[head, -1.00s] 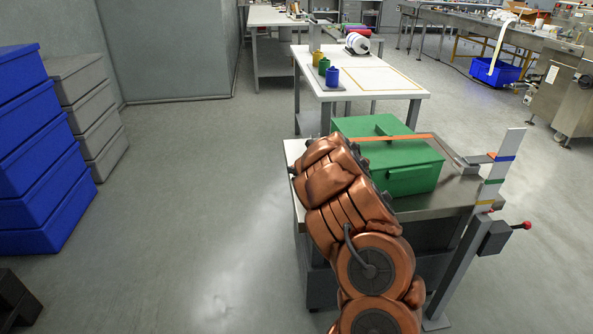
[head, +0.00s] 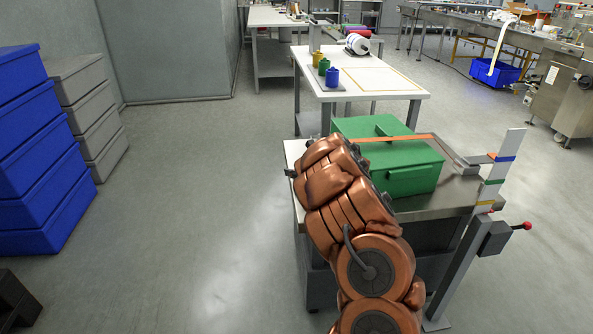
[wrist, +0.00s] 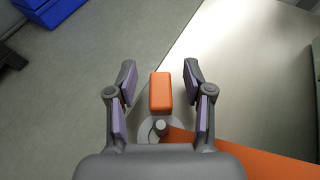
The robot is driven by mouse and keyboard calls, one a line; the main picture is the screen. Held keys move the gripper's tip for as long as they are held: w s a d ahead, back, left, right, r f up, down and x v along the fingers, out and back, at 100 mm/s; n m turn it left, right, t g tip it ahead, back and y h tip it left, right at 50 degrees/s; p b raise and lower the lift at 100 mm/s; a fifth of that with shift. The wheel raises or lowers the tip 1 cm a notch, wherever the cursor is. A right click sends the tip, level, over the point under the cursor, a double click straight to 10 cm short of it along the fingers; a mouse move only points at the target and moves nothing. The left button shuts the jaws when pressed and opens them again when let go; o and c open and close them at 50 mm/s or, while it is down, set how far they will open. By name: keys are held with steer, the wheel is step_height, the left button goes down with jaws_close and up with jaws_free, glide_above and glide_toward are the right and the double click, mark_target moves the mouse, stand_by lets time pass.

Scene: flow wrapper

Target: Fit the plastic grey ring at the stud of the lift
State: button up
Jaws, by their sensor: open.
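My gripper (wrist: 160,95) is open in the wrist view, its two fingers on either side of an orange block (wrist: 160,92), with gaps between. Below the block in the picture, a grey round stud-like piece (wrist: 160,127) stands in a light grey round piece (wrist: 146,132), partly hidden by my gripper; I cannot tell if this is the plastic ring. An orange bar (wrist: 245,150) runs from there to the right. In the head view my arm hides the gripper. The lift's upright post (head: 490,185), with coloured bands, stands at the table's right side.
A green toolbox (head: 405,165) stands on the metal-topped table (head: 440,205), close beside my arm. An orange bar (head: 395,136) shows behind its lid. Blue crates (head: 35,150) are stacked at left; open floor lies between.

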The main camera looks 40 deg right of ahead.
steer(key=v, duration=1.2)
steer(key=shift+w, duration=0.1)
stand_by(0.6)
